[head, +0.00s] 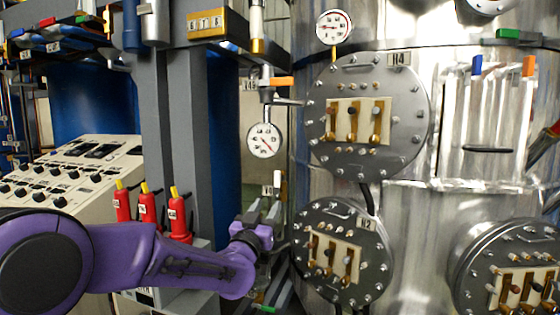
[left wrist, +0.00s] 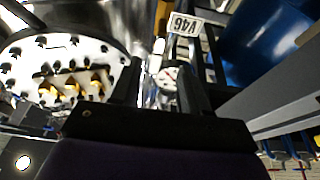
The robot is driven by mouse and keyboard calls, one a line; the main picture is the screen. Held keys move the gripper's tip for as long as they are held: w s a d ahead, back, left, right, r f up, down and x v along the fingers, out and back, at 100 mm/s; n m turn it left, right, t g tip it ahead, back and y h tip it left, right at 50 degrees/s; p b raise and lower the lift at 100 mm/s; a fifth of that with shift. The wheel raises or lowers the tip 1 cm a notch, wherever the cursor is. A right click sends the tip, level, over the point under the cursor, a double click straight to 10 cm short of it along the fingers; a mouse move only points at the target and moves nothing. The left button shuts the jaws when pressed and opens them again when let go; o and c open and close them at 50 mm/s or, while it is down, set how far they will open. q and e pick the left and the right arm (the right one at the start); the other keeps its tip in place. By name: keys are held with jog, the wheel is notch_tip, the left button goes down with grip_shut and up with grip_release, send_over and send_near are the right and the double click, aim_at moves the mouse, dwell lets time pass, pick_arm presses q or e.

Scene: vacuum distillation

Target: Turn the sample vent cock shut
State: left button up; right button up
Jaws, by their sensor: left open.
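My left gripper (head: 263,210) is open, its fingers pointing up beside the thin pipe left of the large metal vessel. In the left wrist view its two dark fingers (left wrist: 160,72) stand apart with nothing held between them. An orange lever (head: 280,81) sits on this pipe above a round dial gauge (head: 264,140), well above my gripper. A white-tipped upright piece (head: 277,180) stands just above the fingers. The left wrist view shows a yellow-orange piece (left wrist: 160,18) beside a V46 label (left wrist: 183,24), beyond the fingertips. I cannot tell for sure which piece is the sample vent cock.
The metal vessel carries bolted round flanges (head: 370,115), with another lower flange (head: 343,255) close right of my gripper. A grey column (head: 185,130) and red yellow-topped fittings (head: 148,208) stand left. A control console (head: 70,170) lies behind my arm.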

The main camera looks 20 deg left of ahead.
pick_arm(q)
send_near(277, 177)
jog(key=x, duration=0.2)
jog(key=shift+t, duration=0.3)
jog(key=p+x, duration=0.5)
jog(key=x, duration=0.5)
jog(key=shift+w, duration=0.2)
jog(key=shift+w+f, duration=0.1)
jog(key=shift+f, duration=0.05)
grip_shut()
